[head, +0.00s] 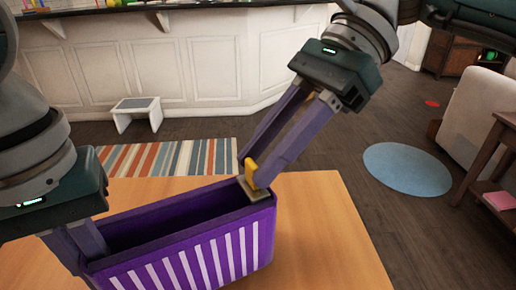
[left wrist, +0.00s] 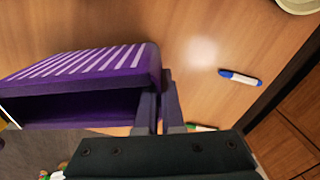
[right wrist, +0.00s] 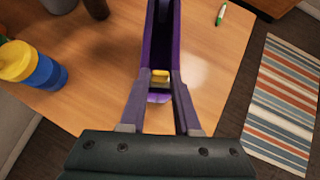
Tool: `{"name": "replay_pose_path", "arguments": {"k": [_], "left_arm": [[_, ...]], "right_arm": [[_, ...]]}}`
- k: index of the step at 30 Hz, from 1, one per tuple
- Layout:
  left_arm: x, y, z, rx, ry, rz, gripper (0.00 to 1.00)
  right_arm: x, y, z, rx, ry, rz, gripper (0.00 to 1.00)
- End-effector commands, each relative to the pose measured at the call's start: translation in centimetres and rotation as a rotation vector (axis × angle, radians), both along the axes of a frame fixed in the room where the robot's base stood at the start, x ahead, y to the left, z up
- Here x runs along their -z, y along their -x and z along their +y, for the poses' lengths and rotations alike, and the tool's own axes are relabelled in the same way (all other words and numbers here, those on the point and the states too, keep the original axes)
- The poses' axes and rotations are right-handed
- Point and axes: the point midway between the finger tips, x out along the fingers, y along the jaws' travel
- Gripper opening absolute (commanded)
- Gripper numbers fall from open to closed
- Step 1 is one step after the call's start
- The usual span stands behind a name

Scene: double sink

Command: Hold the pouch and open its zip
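The pouch (head: 200,262) is purple with white stripes and stands upright on the wooden table. Its top gapes along its length, showing a dark inside; it also shows in the left wrist view (left wrist: 115,75). My left gripper (head: 78,250) is at the pouch's left end, its fingers close together on the end wall; they also show in the left wrist view (left wrist: 160,100). My right gripper (head: 257,185) is at the right end, its fingers closed on the yellow zip pull (head: 250,172). The pull also shows between the fingers in the right wrist view (right wrist: 160,75).
The table (head: 325,245) is bare right of the pouch. The left wrist view shows a blue-and-white marker (left wrist: 240,77) and part of a pale dish (left wrist: 298,5). The right wrist view shows a yellow-and-blue bottle (right wrist: 38,68), a brown object (right wrist: 96,8) and a green-and-white marker (right wrist: 221,15).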

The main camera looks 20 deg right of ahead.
Motion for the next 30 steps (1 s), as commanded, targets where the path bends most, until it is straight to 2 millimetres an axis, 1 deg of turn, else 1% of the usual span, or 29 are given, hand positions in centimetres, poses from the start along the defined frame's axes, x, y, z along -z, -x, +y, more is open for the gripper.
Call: {"name": "replay_pose_path", "arguments": {"k": [1, 6, 7, 14, 17, 20, 27, 30], "left_arm": [[0.0, 0.0, 0.1, -0.002, -0.004, 0.001, 0.00], [0.0, 0.0, 0.1, -0.001, -0.003, 0.000, 0.00], [0.0, 0.0, 0.1, -0.001, -0.002, 0.000, 0.00], [0.0, 0.0, 0.0, 0.000, -0.001, 0.000, 0.00], [0.0, 0.0, 0.0, 0.000, -0.001, 0.000, 0.00], [0.0, 0.0, 0.0, 0.000, -0.001, 0.000, 0.00], [0.0, 0.0, 0.0, 0.001, 0.000, 0.000, 0.00], [0.0, 0.0, 0.0, 0.001, 0.000, 0.000, 0.00]], "right_arm": [[0.0, 0.0, 0.0, 0.000, 0.000, 0.000, 0.37], [0.0, 0.0, 0.1, 0.000, -0.001, 0.000, 0.56], [0.0, 0.0, 0.1, 0.000, -0.002, 0.000, 0.57], [-0.1, 0.0, 0.1, -0.001, -0.002, 0.000, 0.57], [-0.5, -0.1, -0.4, 0.001, -0.001, -0.002, 0.57], [-1.6, -0.3, -1.5, 0.002, -0.001, -0.004, 0.57], [-5.5, -0.9, -5.3, 0.005, -0.001, -0.004, 0.57], [-6.8, -1.1, -6.6, 0.003, 0.000, -0.003, 0.57]]}}
